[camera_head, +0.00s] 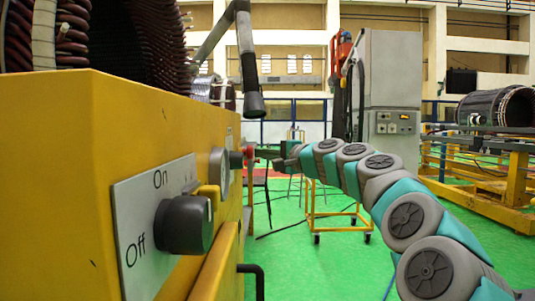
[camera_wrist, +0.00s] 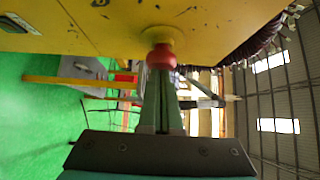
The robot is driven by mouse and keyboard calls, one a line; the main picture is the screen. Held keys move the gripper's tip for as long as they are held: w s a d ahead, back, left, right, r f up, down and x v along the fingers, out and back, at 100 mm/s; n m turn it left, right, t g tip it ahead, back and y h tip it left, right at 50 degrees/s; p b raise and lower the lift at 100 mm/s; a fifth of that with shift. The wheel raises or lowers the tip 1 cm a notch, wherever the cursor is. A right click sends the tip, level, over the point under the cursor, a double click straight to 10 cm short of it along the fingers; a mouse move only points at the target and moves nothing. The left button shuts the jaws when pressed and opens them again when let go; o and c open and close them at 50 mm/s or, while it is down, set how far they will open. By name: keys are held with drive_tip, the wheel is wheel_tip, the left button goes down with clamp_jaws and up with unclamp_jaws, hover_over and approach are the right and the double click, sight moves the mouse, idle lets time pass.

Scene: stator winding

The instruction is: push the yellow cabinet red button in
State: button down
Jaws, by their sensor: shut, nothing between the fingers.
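The yellow cabinet (camera_head: 140,120) fills the left side of the head view, and its yellow face (camera_wrist: 110,30) spans the top of the wrist view. The red button (camera_wrist: 161,55) stands out from that face on a round yellow base. It shows small in the head view (camera_head: 248,152), at the far end of the cabinet's row of controls. My gripper (camera_wrist: 161,72) is shut and empty, its fingers pointing at the button. The fingertips overlap the button's lower edge in the wrist view; whether they touch cannot be told. In the head view my gripper (camera_head: 262,154) reaches the button from the right.
A black knob (camera_head: 185,224) on an On/Off plate (camera_head: 130,240) juts from the cabinet's near face. A wheeled yellow frame (camera_head: 338,209) stands behind my arm. A grey control cabinet (camera_head: 392,90) stands farther back. Green floor (camera_head: 310,265) is open right of the cabinet.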

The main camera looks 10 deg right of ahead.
drive_tip(key=shift+a, duration=0.5)
drive_tip(key=shift+f, duration=0.1)
drive_tip(key=s+d, duration=0.9)
drive_tip(key=d, duration=0.1)
drive_tip(key=shift+d, duration=0.25)
